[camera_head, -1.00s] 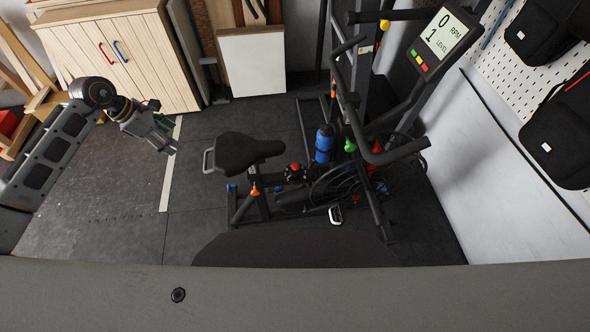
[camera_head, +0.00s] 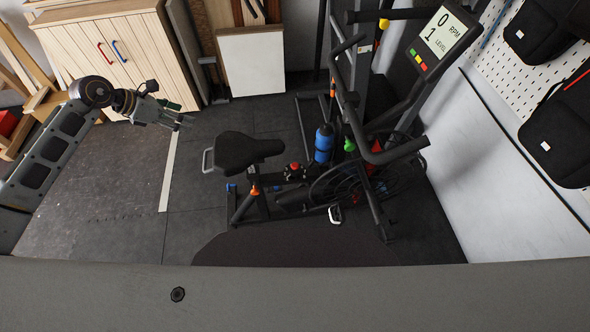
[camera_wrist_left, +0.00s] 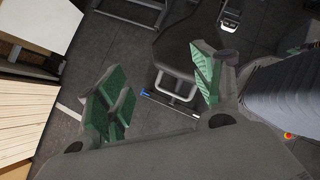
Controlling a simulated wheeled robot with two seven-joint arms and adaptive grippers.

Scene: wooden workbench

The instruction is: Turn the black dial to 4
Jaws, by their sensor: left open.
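The exercise bike (camera_head: 320,190) stands right of centre in the head view. Its tilted display (camera_head: 444,38) reads 0 RPM and level 1. A small dark part with a red top (camera_head: 293,171) sits low on the frame in front of the seat. I cannot tell for certain which part is the black dial. My left gripper (camera_head: 187,122) is open and empty, up and to the left of the seat (camera_head: 247,151), well apart from the bike. In the left wrist view its green-padded fingers (camera_wrist_left: 157,90) are spread, with the seat (camera_wrist_left: 184,45) beyond them.
A wooden cabinet (camera_head: 120,60) stands behind my left arm. A white panel (camera_head: 251,61) leans at the back. A blue bottle (camera_head: 324,144) is on the bike. Black cases (camera_head: 557,135) hang on the right wall. The dark floor left of the bike is clear.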

